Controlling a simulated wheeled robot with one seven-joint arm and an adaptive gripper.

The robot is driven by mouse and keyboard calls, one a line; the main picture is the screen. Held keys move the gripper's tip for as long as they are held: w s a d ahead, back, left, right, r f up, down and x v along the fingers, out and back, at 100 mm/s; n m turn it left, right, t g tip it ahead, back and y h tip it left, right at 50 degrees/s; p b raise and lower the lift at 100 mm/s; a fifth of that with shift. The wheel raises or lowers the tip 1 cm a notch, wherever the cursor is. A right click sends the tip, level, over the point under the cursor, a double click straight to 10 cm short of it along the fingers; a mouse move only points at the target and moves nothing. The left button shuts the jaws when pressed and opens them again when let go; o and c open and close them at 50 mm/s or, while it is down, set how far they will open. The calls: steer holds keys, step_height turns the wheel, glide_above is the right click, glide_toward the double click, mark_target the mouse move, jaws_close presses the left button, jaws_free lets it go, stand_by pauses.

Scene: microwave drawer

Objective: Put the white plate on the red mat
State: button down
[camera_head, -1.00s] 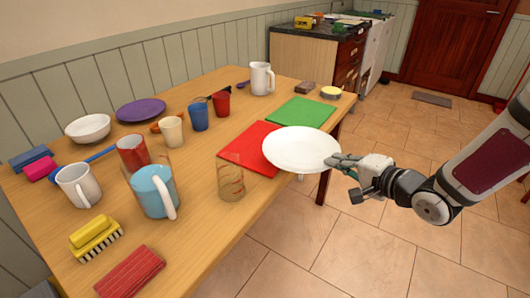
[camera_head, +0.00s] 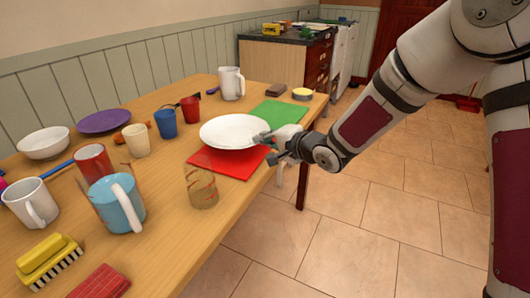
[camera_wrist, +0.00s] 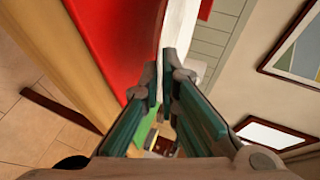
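The white plate (camera_head: 232,128) is over the far part of the red mat (camera_head: 232,165), roughly level, and overlaps toward the green mat. My gripper (camera_head: 264,137) is at the plate's right rim. In the wrist view, the plate (camera_wrist: 180,25) shows edge-on between my fingertips (camera_wrist: 160,80), which are shut on its rim. The red mat (camera_wrist: 118,38) lies close beside the plate there. I cannot tell whether the plate touches the mat. The plate hides the mat's far part.
A green mat (camera_head: 278,112) lies behind and right of the red mat. A clear glass (camera_head: 202,188) stands close at the red mat's near left. Blue (camera_head: 166,123) and red (camera_head: 190,108) cups stand left of the plate. A blue-and-white mug (camera_head: 117,205) is further left.

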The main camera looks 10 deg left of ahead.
mark_target(265, 161)
step_height(265, 161, down, 4)
steer(key=shift+r+b, duration=0.2)
steer(key=shift+b, duration=0.65)
steer(key=shift+r, duration=0.1)
steer(key=c, duration=2.3)
jaws_free()
steer(key=shift+f, duration=0.2)
steer(key=shift+o, duration=1.1)
steer(key=shift+r, duration=0.1)
